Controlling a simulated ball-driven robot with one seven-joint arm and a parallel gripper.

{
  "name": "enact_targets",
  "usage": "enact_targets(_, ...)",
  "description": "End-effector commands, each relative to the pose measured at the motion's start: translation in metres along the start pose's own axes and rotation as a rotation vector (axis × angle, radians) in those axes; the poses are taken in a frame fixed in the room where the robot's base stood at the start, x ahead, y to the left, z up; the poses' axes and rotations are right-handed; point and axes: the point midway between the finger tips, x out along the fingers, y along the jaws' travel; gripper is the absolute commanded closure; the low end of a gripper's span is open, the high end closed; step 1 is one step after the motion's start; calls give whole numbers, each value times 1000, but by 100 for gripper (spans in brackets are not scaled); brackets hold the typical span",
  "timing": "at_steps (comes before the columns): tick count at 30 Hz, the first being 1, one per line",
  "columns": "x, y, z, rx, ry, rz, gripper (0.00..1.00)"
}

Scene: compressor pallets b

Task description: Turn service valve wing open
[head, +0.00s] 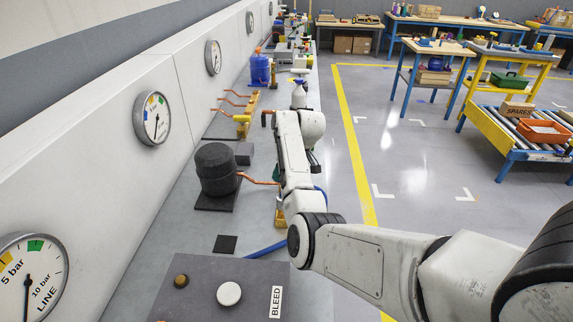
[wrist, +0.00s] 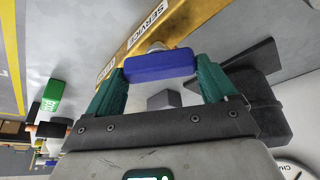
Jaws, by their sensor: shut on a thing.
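The service valve's blue wing (wrist: 158,65) spans the gap between the teal fingers of my gripper (wrist: 161,72) in the wrist view. The gripper is shut on it, with one finger at each end. The wing sits on a pale round stem in front of a yellow body (wrist: 150,30) with a SERVICE label and a second label too small to read. In the head view my arm hides the wing; a bit of teal finger and a small yellow part (head: 280,217) show beside the arm.
A black compressor (head: 215,168) with copper pipe stands left of my arm on the bench. A BLEED panel (head: 245,275) is in front. Gauges (head: 152,117) line the wall. A green block (wrist: 48,100) shows in the wrist view.

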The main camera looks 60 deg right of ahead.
Motion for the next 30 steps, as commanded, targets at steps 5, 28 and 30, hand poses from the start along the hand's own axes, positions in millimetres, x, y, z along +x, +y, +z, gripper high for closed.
enact_targets(5, -1, 3, -1, -154, 2, -62, 45)
enact_targets(28, 0, 4, -3, -598, 3, -244, 45)
enact_targets(30, 0, 4, -3, -607, 3, -249, 45)
